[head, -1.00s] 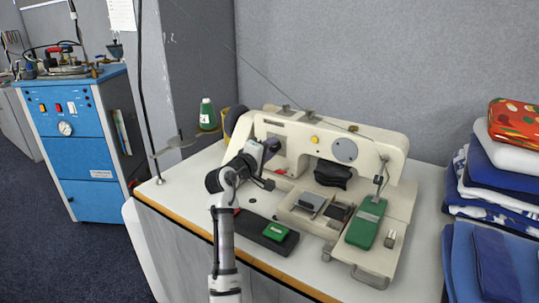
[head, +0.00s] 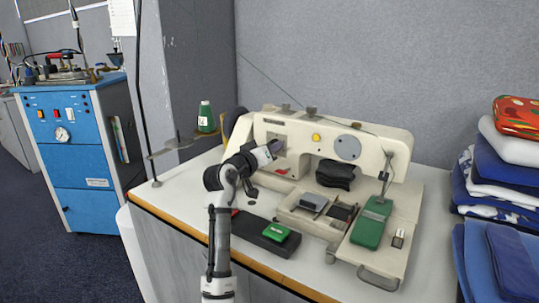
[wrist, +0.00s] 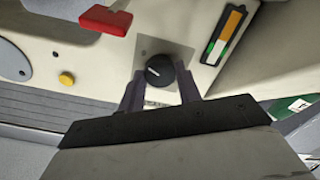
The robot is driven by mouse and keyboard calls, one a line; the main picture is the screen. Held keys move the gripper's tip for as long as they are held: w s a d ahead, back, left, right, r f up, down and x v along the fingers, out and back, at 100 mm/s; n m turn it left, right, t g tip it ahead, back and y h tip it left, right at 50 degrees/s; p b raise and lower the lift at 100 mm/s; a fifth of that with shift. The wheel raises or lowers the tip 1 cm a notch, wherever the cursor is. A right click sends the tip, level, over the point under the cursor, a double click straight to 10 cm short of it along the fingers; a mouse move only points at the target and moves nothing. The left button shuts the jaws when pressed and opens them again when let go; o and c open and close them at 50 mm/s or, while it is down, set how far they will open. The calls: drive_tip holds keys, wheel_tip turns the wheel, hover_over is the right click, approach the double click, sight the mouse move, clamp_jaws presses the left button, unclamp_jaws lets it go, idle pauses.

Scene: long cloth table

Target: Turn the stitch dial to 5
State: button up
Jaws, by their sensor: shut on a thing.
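The cream sewing machine (head: 380,142) stands on the white table. Its stitch dial (wrist: 158,70) is a round black knob with a short white pointer mark, set on a grey plate. In the wrist view the mark points toward the upper left. My gripper (wrist: 160,78) has one finger on each side of the dial and is shut on it. Printing by the dial is partly covered by the fingers, and I cannot read the number. In the head view my gripper (head: 275,148) reaches the left part of the machine's front and hides the dial.
A red lever (wrist: 101,20) and an orange, white and green label (wrist: 225,35) are close to the dial. A yellow button (wrist: 67,79) is farther left. Folded cloths (head: 490,180) are stacked at right.

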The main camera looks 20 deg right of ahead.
drive_tip(key=shift+m+b, duration=0.3)
drive_tip(key=shift+m, duration=0.3)
drive_tip(key=o, duration=1)
drive_tip(key=b+v, duration=0.1)
drive_tip(key=v, duration=1.3)
